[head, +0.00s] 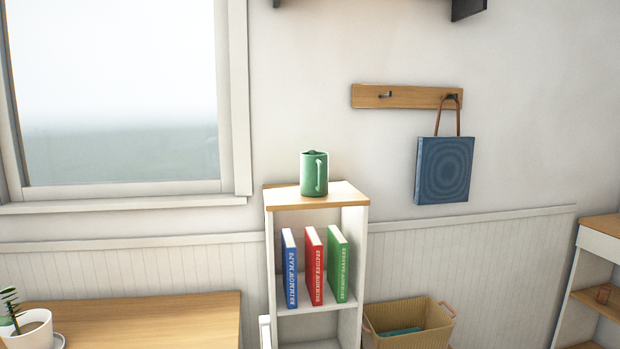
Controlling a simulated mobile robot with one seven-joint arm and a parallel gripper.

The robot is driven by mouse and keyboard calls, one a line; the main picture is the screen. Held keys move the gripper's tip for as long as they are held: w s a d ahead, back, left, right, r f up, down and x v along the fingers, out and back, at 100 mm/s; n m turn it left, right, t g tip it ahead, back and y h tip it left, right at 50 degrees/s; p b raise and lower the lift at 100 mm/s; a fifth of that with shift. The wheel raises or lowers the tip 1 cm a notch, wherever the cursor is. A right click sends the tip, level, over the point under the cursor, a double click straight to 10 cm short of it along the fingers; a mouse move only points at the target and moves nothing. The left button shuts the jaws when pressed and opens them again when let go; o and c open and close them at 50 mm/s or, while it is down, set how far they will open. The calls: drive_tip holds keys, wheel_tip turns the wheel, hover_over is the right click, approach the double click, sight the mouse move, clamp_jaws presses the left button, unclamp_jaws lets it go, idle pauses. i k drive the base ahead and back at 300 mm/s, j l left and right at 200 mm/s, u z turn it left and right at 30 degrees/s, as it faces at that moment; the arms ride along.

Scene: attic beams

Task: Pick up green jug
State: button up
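The green jug (309,175) stands upright on the wooden top of a narrow white shelf unit (335,196), in the middle of the head view. Its handle faces the camera, slightly to the right. Nothing touches it except the shelf top. My gripper is not in view.
Blue, red and green books (314,266) stand in the unit below the jug. A wooden table (140,318) with a potted plant (30,330) is at the lower left. A basket (425,328) is right of the unit. A blue bag (444,170) hangs from a wall rack (407,96).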

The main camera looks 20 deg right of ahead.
sight(314, 164)
drive_tip(key=i+l+u, duration=0.2)
drive_tip(key=l+u, duration=0.2)
drive_tip(key=l, duration=0.6)
drive_tip(key=l+u, duration=0.4)
drive_tip(key=l, duration=0.6)
drive_tip(key=l+u, duration=0.4)
drive_tip(key=l, duration=0.65)
drive_tip(key=l+u, duration=0.1)
drive_tip(key=l, duration=1.1)
drive_tip(key=i+l, duration=0.25)
drive_tip(key=l, duration=0.15)
drive_tip(key=i+l, duration=0.25)
drive_tip(key=l, duration=0.2)
